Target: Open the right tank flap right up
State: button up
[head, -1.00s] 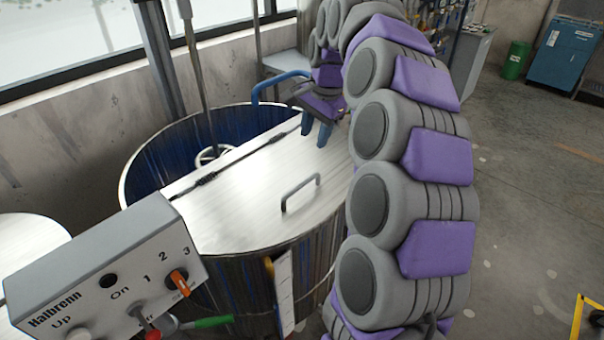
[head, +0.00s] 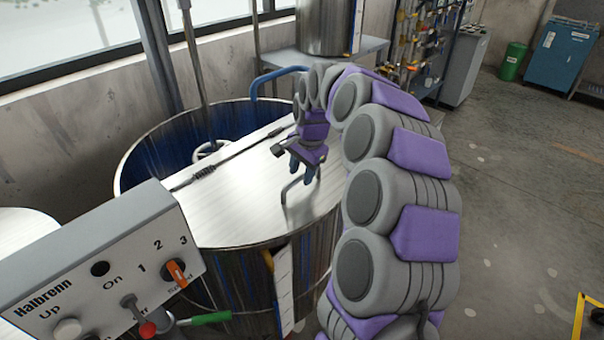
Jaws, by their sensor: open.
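The tank (head: 152,152) stands in the middle of the head view, a round steel vessel with blue paint on its inner wall. Its near half is covered by a flat steel flap (head: 232,210), which lies shut. A dark hinge line (head: 205,171) runs along the flap's far edge. A bent grey bar handle (head: 285,191) stands up from the flap near its front right edge. My gripper (head: 302,174) is open, its blue fingers pointing down at the handle's upper part. The fingers partly hide the handle; I cannot tell whether they touch it.
A control box marked Halbrenn (head: 100,262) with switches stands at the front left. A blue curved pipe (head: 262,80) rises behind the tank. A steel vessel on a table (head: 330,50) stands behind. A green bin (head: 512,62) and blue cabinet (head: 563,55) are far right.

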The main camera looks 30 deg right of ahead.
jog(key=shift+a+f, duration=0.15)
jog(key=shift+f, duration=0.05)
jog(key=shift+d, duration=0.25)
jog(key=shift+c, duration=1.4)
grip_shut()
